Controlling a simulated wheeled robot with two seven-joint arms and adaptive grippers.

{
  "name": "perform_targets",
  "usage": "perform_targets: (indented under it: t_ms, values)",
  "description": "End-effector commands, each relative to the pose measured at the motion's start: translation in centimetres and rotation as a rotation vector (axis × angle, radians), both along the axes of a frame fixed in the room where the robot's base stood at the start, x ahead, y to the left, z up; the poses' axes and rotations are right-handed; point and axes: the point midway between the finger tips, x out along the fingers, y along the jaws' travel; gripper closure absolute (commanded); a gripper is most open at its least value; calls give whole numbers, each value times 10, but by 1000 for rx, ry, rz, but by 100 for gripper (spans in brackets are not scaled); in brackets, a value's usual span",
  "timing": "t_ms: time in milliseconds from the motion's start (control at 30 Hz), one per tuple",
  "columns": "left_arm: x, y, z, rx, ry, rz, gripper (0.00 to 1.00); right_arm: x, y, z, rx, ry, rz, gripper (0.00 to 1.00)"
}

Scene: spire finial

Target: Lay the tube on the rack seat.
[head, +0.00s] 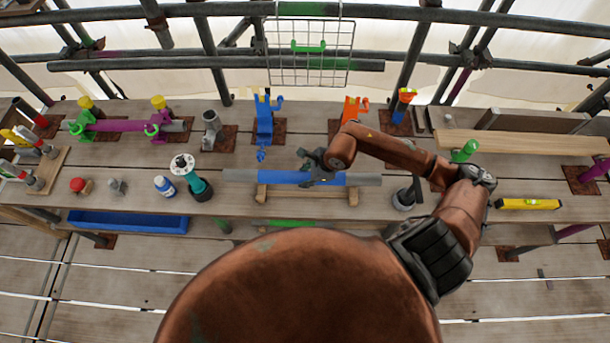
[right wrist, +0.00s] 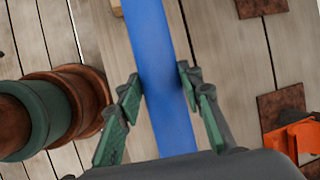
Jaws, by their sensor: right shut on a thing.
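The tube (head: 347,179) is long and straight, with a blue middle and grey ends. It lies roughly level, left to right, in the head view. My right gripper (head: 318,170) is shut on its blue middle; in the right wrist view the green finger pads (right wrist: 158,90) press the blue tube (right wrist: 163,60) from both sides. A low wooden rack (head: 330,196) with two end blocks shows just below the tube in the head view. I cannot tell whether the tube touches it. Another tube, purple (head: 125,126), rests in green and purple clamps at left. My left gripper is not in view.
Blue (head: 263,120) and orange (head: 352,110) brackets stand behind the tube. A teal tool (head: 198,185) and a blue-white bottle (head: 164,186) stand at left. A yellow level (head: 528,204) lies at right. A blue tray (head: 128,222) sits along the front edge.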

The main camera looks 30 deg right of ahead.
Motion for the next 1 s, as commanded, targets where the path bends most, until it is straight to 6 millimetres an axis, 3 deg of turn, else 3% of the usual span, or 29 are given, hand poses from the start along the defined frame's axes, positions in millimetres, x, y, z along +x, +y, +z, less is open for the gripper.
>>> perform_targets:
  t_ms: [1000]
  values:
    - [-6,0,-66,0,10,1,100,1,1,-68,2,-4,1,100]
